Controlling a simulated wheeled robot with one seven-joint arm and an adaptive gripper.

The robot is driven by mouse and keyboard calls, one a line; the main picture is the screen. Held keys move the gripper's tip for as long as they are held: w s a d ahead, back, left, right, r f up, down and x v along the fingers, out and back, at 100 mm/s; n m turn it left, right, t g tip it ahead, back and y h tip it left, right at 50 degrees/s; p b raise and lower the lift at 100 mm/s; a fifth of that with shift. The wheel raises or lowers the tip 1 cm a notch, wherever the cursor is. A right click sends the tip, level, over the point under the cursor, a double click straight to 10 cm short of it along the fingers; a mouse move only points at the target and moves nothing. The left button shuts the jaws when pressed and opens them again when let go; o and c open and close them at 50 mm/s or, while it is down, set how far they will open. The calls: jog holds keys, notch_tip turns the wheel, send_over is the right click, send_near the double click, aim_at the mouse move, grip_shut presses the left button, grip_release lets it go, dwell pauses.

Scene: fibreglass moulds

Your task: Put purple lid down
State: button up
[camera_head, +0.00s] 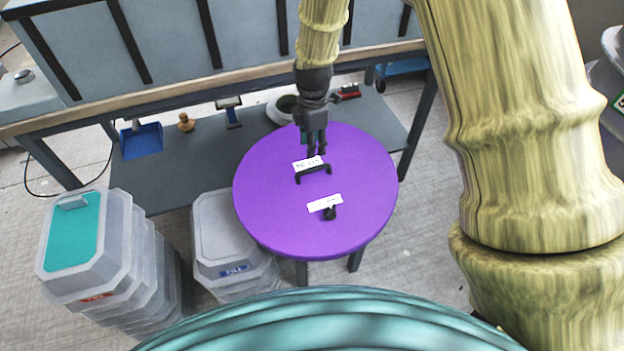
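The purple lid (270,205) is a large round disc at the centre of the head view. It looks level, with dark legs showing below its front edge. On its top are a black arched handle (313,170), a white label behind the handle, a second white label (323,203) and a small black knob (330,213). My gripper (316,152) points down over the rear half of the lid, its fingertips close behind the handle's label. I cannot tell whether the fingers touch the lid or how far apart they are.
A grey bench with a lower shelf (180,175) stands behind the lid. The shelf holds a blue dustpan (141,140), a wooden knob-like object (186,122) and a pale round container (283,108). Stacked grey bins (117,245) and another bin stack (220,225) stand at left.

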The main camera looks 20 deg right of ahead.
aim_at(314, 169)
jog(key=f, duration=0.6)
jog(key=shift+w+d, duration=0.1)
jog(key=shift+w, duration=0.1)
jog(key=shift+s+d+f, duration=0.1)
jog(key=shift+s+f, duration=0.1)
jog(key=shift+f, duration=0.8)
jog(key=shift+s+f, duration=0.15)
jog(key=shift+f, duration=1.7)
jog(key=shift+c, duration=0.3)
grip_shut()
